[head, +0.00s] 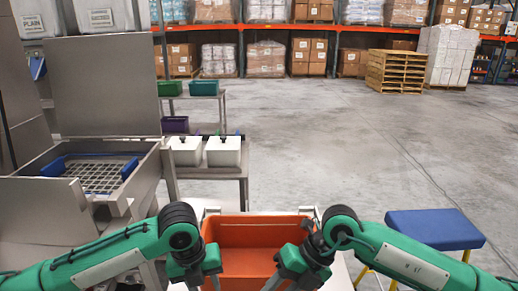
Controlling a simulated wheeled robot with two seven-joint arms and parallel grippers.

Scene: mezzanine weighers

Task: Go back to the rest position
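My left gripper (207,277) comes in from the left and hangs at the left side of an orange bin (250,236). My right gripper (285,275) comes in from the right and hangs at the bin's right side. Both point downward, and the bottom of the picture cuts off their lower parts. I cannot make out whether either holds the bin's rim or anything else. The bin stands on a pale surface (342,275) in front of me, and the inside that shows looks empty.
A metal hopper with a grate (100,176) stands at the left. Two white containers (223,151) sit on a bench beyond the bin. A blue-topped stool (434,229) is at the right. Open concrete floor (345,140) lies beyond, with pallets (396,70) and racks at the back.

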